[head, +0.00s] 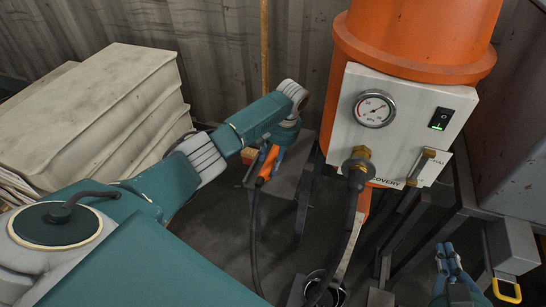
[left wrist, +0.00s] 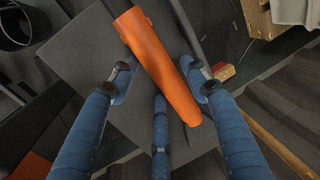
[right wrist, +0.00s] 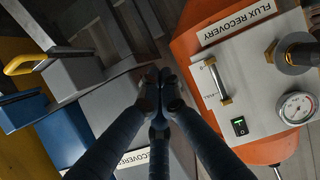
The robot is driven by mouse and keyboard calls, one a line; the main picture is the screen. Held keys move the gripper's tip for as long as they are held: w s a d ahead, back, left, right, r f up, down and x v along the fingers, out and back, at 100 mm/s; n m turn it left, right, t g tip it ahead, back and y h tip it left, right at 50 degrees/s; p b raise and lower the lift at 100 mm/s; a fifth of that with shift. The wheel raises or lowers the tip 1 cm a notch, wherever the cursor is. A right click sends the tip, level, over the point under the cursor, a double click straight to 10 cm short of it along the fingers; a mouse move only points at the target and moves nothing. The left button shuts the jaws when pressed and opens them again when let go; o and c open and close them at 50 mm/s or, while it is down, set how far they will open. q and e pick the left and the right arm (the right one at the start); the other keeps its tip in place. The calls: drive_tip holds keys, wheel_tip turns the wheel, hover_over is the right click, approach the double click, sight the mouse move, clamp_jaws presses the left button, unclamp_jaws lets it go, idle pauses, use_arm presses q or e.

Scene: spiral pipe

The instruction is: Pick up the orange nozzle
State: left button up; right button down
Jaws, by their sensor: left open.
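The orange nozzle (head: 267,164) lies on a small dark grey stand (head: 284,186), with a black hose running down from it in the head view. In the left wrist view the nozzle (left wrist: 160,65) runs diagonally between the fingers of my left gripper (left wrist: 162,80). That gripper is open, with visible gaps between its fingers and the nozzle. In the head view my left gripper (head: 270,154) is partly hidden by its wrist. My right gripper (head: 447,258) is at the lower right with its fingertips together and empty, as the right wrist view (right wrist: 160,82) also shows.
An orange tank (head: 410,35) with a white gauge panel (head: 400,110) stands right of the stand. A dark bucket (head: 340,296) sits on the floor below. A wooden pole (head: 264,50) stands behind. Metal frame legs crowd the right.

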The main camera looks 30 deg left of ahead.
sight(270, 158)
use_arm(q)
drive_tip(key=shift+c, duration=0.5)
drive_tip(key=c, duration=0.9)
